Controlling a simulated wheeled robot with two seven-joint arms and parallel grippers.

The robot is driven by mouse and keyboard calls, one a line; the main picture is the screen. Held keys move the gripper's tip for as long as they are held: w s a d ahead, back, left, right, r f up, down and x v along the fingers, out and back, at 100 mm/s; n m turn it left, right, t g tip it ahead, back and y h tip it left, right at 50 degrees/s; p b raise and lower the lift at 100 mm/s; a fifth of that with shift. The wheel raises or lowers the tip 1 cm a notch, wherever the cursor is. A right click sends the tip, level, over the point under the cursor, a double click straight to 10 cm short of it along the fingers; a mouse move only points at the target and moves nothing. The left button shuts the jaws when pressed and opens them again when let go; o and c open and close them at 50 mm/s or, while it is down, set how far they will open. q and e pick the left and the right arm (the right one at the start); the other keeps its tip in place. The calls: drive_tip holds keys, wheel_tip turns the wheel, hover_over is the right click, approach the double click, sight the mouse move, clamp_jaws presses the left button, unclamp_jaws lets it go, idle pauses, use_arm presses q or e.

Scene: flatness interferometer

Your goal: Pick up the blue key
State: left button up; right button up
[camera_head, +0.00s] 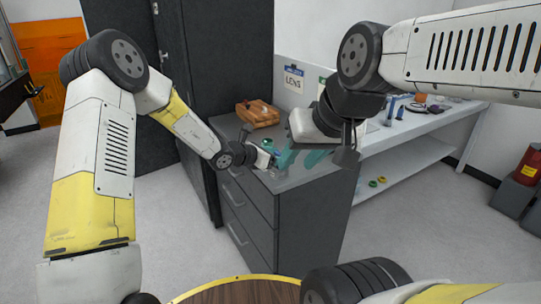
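I cannot make out a clear blue key. A teal-blue piece (288,157) shows on top of the dark drawer cabinet (285,215), between my two grippers; its full shape is partly hidden and too small to name. My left gripper (273,160) is low over the cabinet top, right beside the teal piece. Whether it touches or holds it cannot be told. My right gripper (345,150) hangs over the right part of the cabinet top, pointing down. Its fingers are dark and partly hidden, so their opening is unclear.
An orange-brown box (257,113) sits at the back of the cabinet top. A white bench (430,125) with small blue items (400,111) runs to the right, with small rings on its lower shelf. A round wooden surface (240,292) is in front. A red can (530,163) stands far right.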

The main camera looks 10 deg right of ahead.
use_arm(q)
clamp_jaws()
idle(0.3)
